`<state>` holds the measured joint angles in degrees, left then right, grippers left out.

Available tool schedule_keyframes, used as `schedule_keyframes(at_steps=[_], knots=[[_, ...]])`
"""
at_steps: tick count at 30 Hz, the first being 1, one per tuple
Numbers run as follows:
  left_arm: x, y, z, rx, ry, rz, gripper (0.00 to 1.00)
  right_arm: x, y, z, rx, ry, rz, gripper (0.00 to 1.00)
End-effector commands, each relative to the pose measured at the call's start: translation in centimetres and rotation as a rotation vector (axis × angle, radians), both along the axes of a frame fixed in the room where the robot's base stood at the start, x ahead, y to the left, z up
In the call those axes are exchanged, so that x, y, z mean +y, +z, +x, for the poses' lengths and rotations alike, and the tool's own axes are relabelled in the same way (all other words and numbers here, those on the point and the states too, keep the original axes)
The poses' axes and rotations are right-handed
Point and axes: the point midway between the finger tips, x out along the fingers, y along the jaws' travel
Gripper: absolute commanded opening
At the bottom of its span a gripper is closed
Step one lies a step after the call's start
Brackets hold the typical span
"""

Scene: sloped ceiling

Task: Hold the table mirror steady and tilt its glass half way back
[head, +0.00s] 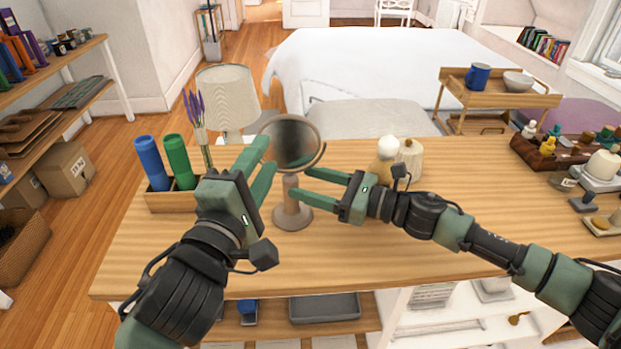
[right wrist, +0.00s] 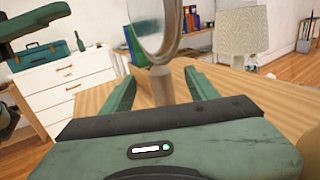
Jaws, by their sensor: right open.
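The table mirror stands upright on the wooden desk (head: 420,235), with a round glass (head: 290,142) in a ring frame, a pale post (head: 291,186) and a round base (head: 292,217). My right gripper (head: 305,182) is open, coming from the right with its fingertips close to the post. In the right wrist view the post (right wrist: 161,84) shows between the two open fingers, with the glass (right wrist: 150,25) above; I cannot tell whether they touch it.
A lamp (head: 228,95) and a lavender vase (head: 202,138) stand behind left. A wooden holder (head: 175,203) bears blue and green cylinders. A white-knobbed item (head: 387,148) and a cream jar (head: 411,158) stand right of the mirror.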

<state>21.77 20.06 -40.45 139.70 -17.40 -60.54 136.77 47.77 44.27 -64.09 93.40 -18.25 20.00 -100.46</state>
Motion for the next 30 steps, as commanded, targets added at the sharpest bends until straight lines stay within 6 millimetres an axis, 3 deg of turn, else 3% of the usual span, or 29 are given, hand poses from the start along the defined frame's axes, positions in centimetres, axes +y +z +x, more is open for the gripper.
schedule_keyframes(at_steps=[10,21,30], knots=[[0.0,0.0,0.0,0.0,0.0,0.0,0.36,0.1,-6.8,-0.1,0.007,0.0,0.004,0.59],[0.0,0.0,0.0,0.0,0.0,0.0,0.36,5.6,-6.6,2.8,0.002,0.002,0.003,0.59],[0.0,0.0,0.0,0.0,0.0,0.0,0.36,6.7,-6.6,3.3,0.003,0.002,0.001,0.59]])
